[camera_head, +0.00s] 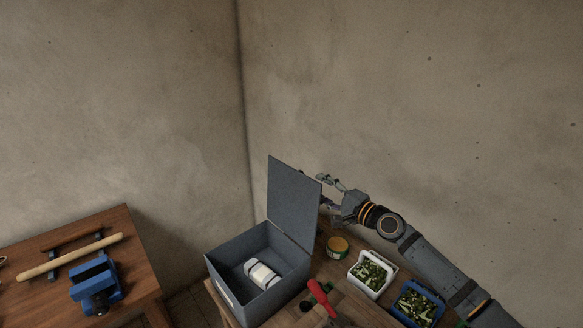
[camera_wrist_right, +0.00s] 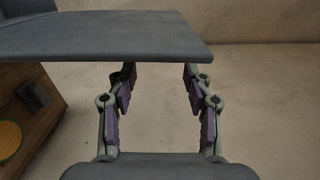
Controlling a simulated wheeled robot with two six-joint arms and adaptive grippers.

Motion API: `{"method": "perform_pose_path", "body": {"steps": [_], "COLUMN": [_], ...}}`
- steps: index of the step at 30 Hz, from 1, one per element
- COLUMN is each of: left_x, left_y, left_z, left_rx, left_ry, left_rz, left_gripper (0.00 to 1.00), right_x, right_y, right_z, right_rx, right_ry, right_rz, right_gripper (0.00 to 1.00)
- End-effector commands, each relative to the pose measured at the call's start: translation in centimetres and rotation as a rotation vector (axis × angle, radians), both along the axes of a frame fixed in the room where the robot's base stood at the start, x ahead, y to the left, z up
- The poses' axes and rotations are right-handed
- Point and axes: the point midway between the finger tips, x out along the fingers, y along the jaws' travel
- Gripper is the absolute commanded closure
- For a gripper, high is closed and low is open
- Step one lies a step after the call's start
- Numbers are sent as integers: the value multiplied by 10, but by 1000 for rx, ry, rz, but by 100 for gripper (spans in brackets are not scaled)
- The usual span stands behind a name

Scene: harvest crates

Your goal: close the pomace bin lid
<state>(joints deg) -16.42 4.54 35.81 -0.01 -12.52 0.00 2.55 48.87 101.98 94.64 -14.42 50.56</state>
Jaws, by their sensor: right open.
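The grey pomace bin (camera_head: 225,290) stands on the wooden table, with a white banded roll (camera_head: 262,275) lying inside it. Its lid (camera_head: 292,200) is raised, standing nearly upright on the bin's right side. My right gripper (camera_head: 326,189) is open beside the lid's outer face, near its upper right edge. In the right wrist view the lid (camera_wrist_right: 110,38) stretches across the top, and the open fingers (camera_wrist_right: 160,85) reach toward its edge with nothing between them. Whether they touch the lid I cannot tell. My left gripper is not in view.
A yellow-green tin (camera_head: 337,247), a white tub (camera_head: 368,275) and a blue crate (camera_head: 418,303) of green pieces stand right of the bin, under my right arm. A red-handled tool (camera_head: 321,296) lies in front. A side table with a blue vise (camera_head: 96,285) is at left.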

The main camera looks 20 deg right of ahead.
Motion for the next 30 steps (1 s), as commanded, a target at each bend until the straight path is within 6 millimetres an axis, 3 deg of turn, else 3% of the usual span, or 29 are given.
{"method": "perform_pose_path", "body": {"steps": [5, 9, 21, 30], "left_x": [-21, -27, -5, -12], "left_y": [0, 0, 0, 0], "left_z": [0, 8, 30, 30], "left_rx": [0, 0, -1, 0], "left_ry": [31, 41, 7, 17], "left_rz": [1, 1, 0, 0], "left_gripper": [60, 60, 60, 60], "right_x": [2, 16, 87, 99], "right_y": [0, 3, 30, 35], "right_z": [1, 4, 2, -1], "right_rx": [1, 7, 5, 0], "right_ry": [-1, -5, -1, 1], "right_rz": [-1, -6, -1, 0], "right_gripper": [49, 49, 49, 49]}}
